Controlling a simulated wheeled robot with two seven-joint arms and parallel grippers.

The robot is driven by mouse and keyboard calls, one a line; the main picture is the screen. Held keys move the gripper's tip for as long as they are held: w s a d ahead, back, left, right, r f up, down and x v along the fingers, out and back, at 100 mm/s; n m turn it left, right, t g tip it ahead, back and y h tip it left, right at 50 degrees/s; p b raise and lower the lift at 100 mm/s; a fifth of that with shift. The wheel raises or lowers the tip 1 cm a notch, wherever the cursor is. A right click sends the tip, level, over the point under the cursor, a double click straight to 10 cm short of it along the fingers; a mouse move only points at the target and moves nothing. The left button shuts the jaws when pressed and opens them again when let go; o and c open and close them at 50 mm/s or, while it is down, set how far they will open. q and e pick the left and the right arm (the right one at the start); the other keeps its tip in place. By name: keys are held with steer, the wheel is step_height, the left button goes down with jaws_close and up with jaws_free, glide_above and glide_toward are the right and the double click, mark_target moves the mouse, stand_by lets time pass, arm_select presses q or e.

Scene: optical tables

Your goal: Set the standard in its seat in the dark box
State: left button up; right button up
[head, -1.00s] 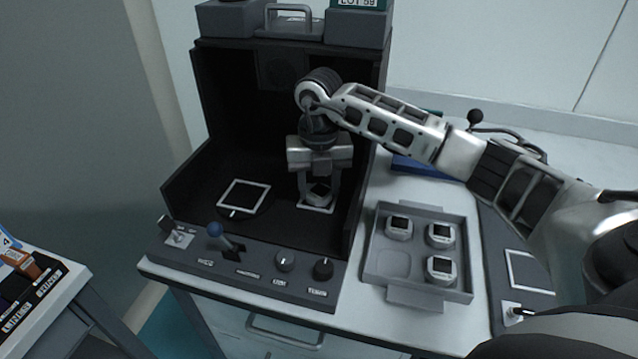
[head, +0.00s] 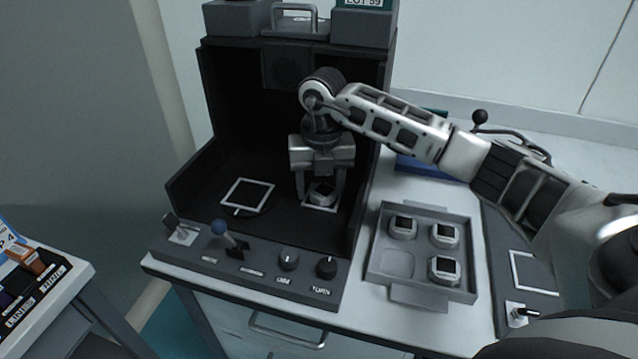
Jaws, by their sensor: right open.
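The dark box (head: 228,110) stands open at the front on the table. Inside it, a small light block with a dark top face, the standard (head: 321,192), sits on the right white-outlined square on the floor. My right gripper (head: 320,200) is above it, pointing down, with its open fingers on either side of the block. I cannot tell whether the fingers touch it. A second white-outlined square (head: 247,194) to the left is empty. My left gripper is not in view.
A grey tray (head: 375,267) right of the box holds several similar blocks, with one empty pocket at front left. Another outlined pad (head: 535,272) lies far right. A side table (head: 72,272) is at left.

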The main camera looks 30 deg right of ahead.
mark_target(324, 190)
steer(key=r, duration=0.7)
steer(key=shift+s+d+r+p, duration=0.1)
steer(key=shift+d+p, duration=0.2)
steer(key=shift+d, duration=0.05)
steer(key=shift+r, duration=0.25)
steer(key=shift+a, duration=0.1)
